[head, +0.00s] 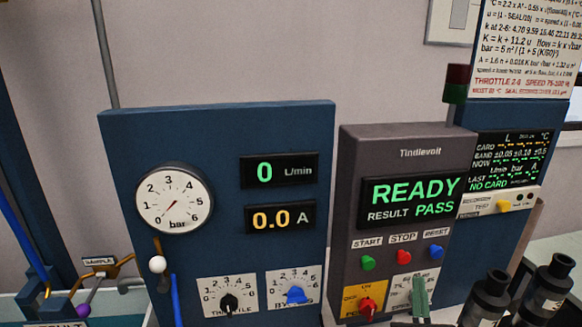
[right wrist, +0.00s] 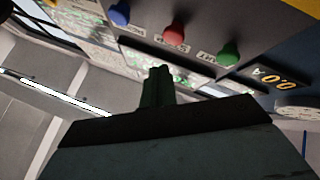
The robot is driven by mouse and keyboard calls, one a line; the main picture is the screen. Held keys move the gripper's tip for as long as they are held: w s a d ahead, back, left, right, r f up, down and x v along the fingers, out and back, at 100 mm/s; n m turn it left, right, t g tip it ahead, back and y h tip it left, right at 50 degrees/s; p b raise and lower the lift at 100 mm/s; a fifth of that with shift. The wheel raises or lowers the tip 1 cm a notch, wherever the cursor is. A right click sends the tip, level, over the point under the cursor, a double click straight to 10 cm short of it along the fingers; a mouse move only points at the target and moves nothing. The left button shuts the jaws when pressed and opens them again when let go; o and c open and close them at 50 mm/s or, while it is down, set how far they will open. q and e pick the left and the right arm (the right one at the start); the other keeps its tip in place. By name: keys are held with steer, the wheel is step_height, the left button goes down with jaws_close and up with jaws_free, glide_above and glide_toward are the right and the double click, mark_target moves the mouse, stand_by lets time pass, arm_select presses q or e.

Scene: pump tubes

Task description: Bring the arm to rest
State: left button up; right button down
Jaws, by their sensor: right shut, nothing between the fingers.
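My right gripper (head: 420,292) shows at the lower right of the head view as slim green fingers, closed together and empty. It stands in front of the lower part of the grey Tindlevolt tester (head: 400,140), below the START, STOP and RESET buttons. In the right wrist view, the closed fingers (right wrist: 157,82) point toward the panel, where the blue (right wrist: 120,14), red (right wrist: 174,32) and green (right wrist: 229,53) buttons show. I cannot tell how far the fingertips are from the panel. My left gripper is out of view.
A blue panel (head: 220,140) with a pressure gauge (head: 174,200) at zero stands left of the tester. The tester display (head: 412,200) reads READY, RESULT PASS. A red knob (head: 367,307) sits just left of my gripper. Dark cylinders (head: 552,285) stand at the lower right.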

steer(key=s+a+f+n+g+y, duration=0.1)
steer(key=s+a+f+g+y, duration=0.15)
steer(key=f+g, duration=0.25)
steer(key=s+a+f+n+g+y, duration=0.1)
steer(key=a+f+g+y, duration=0.25)
steer(key=f+g, duration=0.2)
steer(key=s+f+m+g, duration=0.1)
steer(key=s+f+g, duration=0.1)
steer(key=s+g, duration=0.6)
steer(key=s+f+m+g, duration=0.1)
steer(key=s+f+g, duration=0.15)
steer(key=s, duration=0.95)
steer(key=s+f+g+b, duration=0.25)
steer(key=f+b, duration=0.35)
steer(key=f, duration=2.6)
steer(key=s+d+f+h+b, duration=0.1)
steer(key=s+f+b, duration=0.4)
steer(key=s+f, duration=1.1)
step_height(320, 180, down, 2)
steer(key=shift+s+d+f+n+g, duration=0.1)
steer(key=shift+s+d+n+g, duration=0.15)
steer(key=shift+d+n+g, duration=0.3)
